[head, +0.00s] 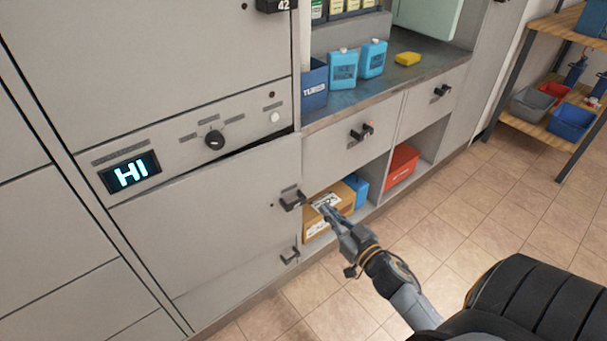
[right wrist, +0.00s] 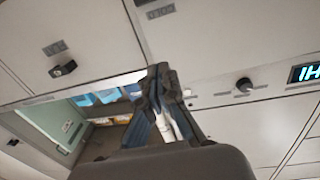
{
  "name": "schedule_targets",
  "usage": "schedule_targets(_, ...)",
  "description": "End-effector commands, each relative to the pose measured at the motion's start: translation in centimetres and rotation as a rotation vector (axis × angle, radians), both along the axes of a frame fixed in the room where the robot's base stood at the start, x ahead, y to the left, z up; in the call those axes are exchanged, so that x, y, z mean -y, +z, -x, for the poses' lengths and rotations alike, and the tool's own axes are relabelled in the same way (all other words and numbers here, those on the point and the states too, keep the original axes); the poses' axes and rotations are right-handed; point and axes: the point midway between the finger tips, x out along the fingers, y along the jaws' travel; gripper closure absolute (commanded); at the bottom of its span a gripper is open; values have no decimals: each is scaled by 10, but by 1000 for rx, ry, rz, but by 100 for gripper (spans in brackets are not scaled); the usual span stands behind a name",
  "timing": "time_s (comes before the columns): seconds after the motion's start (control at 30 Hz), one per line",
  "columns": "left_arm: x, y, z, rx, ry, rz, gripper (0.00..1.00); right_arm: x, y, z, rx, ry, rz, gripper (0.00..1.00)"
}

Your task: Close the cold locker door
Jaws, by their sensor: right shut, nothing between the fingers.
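The cold locker door (head: 200,220) is the grey panel below the control strip with the lit HI display (head: 131,172). A dark gap shows along its top edge and widens toward the right, so it looks slightly ajar. Its black handle (head: 292,200) is at the right edge. My right gripper (head: 324,209) is shut and empty, just right of the handle, in front of the lower shelf; I cannot tell if it touches the door. Its closed fingers also show in the right wrist view (right wrist: 158,75). My left gripper is not in view.
A knob (head: 215,140) sits on the control strip. A cardboard box (head: 318,232) and a red bin (head: 401,165) stand on the low shelf. The counter (head: 400,76) holds blue containers. The tiled floor (head: 480,215) is open to the right.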

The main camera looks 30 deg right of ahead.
Motion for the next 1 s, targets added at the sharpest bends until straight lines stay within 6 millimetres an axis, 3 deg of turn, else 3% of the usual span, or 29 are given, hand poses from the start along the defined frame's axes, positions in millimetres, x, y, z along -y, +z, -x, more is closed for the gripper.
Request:
schedule_targets(0.17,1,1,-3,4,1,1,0,1,1,-23,5,0,1,100)
schedule_targets(0.6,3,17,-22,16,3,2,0,1,0,-113,3,2,2,100)
schedule_targets(0.8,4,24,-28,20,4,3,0,1,-1,-134,1,2,0,100)
schedule_targets(1.0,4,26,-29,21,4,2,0,1,-1,-139,0,2,1,100)
